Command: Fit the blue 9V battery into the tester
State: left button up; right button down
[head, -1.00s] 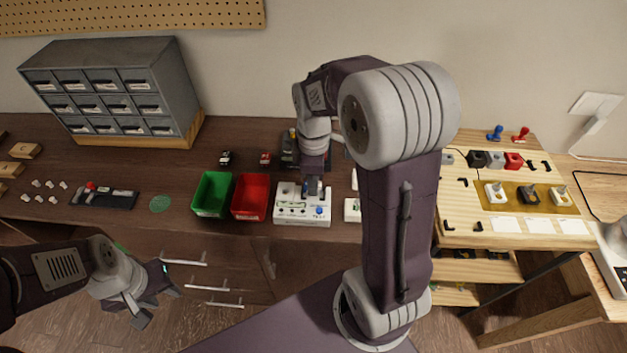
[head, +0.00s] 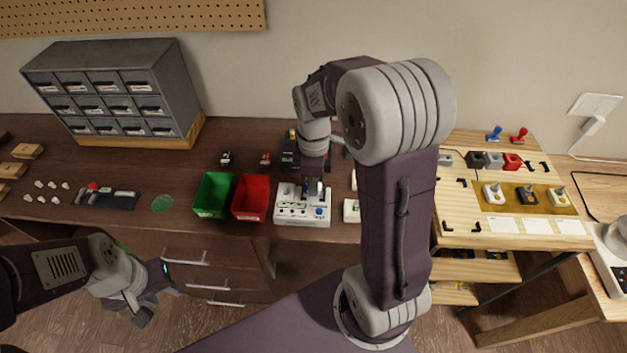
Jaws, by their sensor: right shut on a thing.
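The white tester (head: 302,217) stands near the front edge of the dark bench, just right of the red bin. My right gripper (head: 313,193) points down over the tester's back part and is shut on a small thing. That thing is mostly hidden by the fingers; a bit of blue shows there, and I take it to be the blue 9V battery. I cannot tell whether it is seated in the tester or just above it. My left gripper (head: 150,306) hangs in front of the bench at the lower left, its fingers apart and empty.
A green bin (head: 212,196) and a red bin (head: 250,198) stand left of the tester. A dark device (head: 289,150) is behind it, and a white block (head: 351,211) is close on its right, partly behind my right arm. A grey drawer cabinet (head: 110,85) is at the back left.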

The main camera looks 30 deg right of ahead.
jog(key=shift+f+b, duration=0.65)
jog(key=shift+f, duration=0.4)
jog(key=c, duration=1.3)
grip_release()
jog(key=shift+o, duration=0.9)
jog(key=shift+o, duration=1)
jog(key=shift+f, duration=0.1)
jog(key=shift+s, duration=0.1)
